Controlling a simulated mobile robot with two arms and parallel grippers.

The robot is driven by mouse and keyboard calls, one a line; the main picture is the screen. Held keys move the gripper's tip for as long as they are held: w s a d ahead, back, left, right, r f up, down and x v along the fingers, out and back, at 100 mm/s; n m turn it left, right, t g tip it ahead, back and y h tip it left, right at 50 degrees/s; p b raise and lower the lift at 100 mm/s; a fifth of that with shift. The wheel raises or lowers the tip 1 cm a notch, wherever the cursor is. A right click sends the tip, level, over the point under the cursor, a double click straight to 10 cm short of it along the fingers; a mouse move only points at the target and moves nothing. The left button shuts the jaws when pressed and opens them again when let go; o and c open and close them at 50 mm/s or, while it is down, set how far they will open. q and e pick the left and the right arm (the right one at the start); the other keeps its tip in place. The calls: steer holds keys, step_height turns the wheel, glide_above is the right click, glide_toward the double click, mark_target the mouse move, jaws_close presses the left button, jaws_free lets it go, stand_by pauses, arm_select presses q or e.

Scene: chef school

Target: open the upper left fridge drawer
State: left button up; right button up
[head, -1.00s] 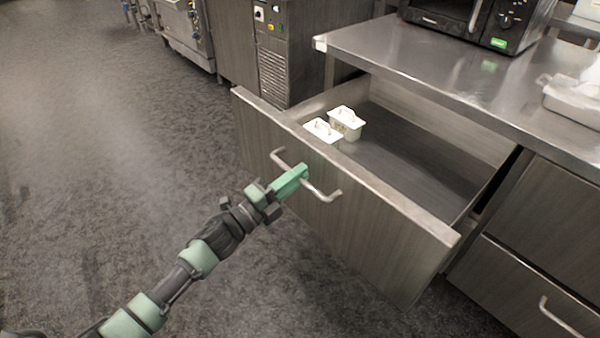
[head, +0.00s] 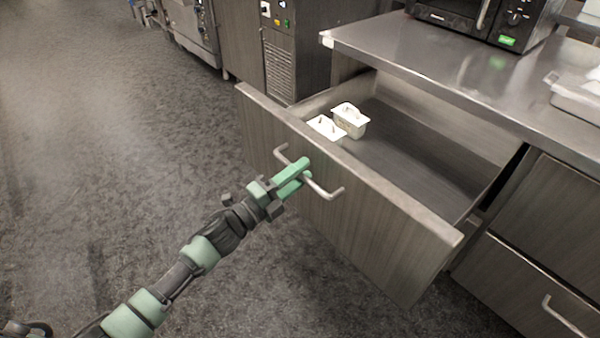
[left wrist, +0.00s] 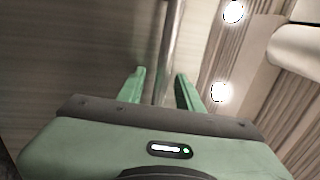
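The upper left fridge drawer (head: 375,230) stands far out from the counter in the head view, its inside open to view. Its bar handle (head: 325,190) runs across the drawer front. My left gripper (head: 301,174) is at the handle, with its green fingers apart on either side of the bar. In the left wrist view the handle (left wrist: 170,45) passes between the two spread fingers (left wrist: 160,90), with gaps beside it. My right gripper is not in view.
Two white containers (head: 350,119) sit in the drawer's far left corner. The steel counter (head: 400,55) above carries a black microwave (head: 480,18) and a white tray (head: 578,92). More drawers (head: 530,270) are at right. The floor (head: 120,170) at left is clear.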

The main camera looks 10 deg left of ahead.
arm_select(q)
steer(key=v, duration=0.7)
steer(key=shift+s+a, duration=0.25)
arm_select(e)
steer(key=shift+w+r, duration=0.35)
arm_select(q)
steer(key=shift+f, duration=0.15)
